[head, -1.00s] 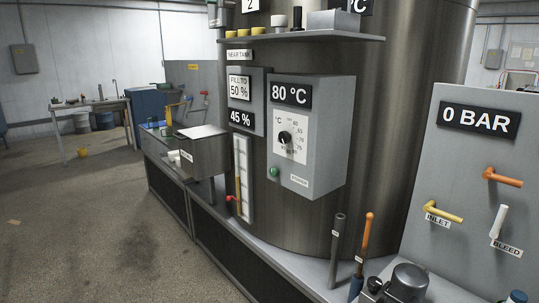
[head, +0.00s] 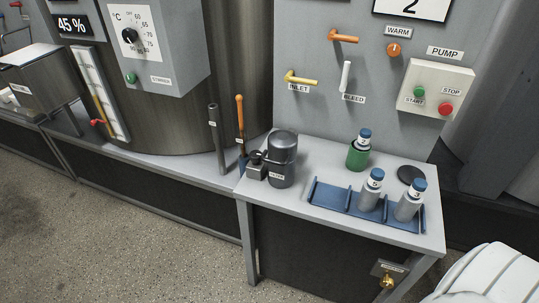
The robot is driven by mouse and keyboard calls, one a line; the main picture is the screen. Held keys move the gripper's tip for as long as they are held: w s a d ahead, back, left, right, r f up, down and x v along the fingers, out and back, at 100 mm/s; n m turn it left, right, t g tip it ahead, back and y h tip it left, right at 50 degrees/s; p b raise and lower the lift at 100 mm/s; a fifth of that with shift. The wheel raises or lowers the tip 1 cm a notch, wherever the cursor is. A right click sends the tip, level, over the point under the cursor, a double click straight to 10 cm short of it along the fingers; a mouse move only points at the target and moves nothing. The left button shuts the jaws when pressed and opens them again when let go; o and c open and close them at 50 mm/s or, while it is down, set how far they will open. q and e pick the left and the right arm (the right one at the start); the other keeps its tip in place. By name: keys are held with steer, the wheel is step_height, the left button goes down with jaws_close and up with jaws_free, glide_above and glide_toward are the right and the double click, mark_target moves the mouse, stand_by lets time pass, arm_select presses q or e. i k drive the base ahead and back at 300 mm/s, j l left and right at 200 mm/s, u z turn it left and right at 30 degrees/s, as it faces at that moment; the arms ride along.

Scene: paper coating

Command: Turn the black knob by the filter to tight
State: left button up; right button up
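The filter (head: 284,148) is a dark grey metal cylinder with a domed lid, standing upright at the left end of the grey side table. A small black knob (head: 257,157) sits on a dark block at the filter's left side. The knob is small in view, and I cannot tell how tight it is. Neither of my grippers shows in the head view.
A blue rack (head: 335,198) holds grey bottles with blue caps (head: 409,203). A green cup (head: 358,158) with another bottle and a black disc (head: 411,174) stand behind it. An orange-handled tool (head: 240,115) and a grey rod (head: 216,135) stand left of the filter.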

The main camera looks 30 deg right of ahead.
mark_target(254, 156)
steer(key=z, duration=0.95)
steer(key=l+u, duration=0.3)
steer(key=l, duration=0.3)
steer(key=i+j+z, duration=0.35)
steer(key=i+j, duration=0.8)
steer(key=i, duration=0.1)
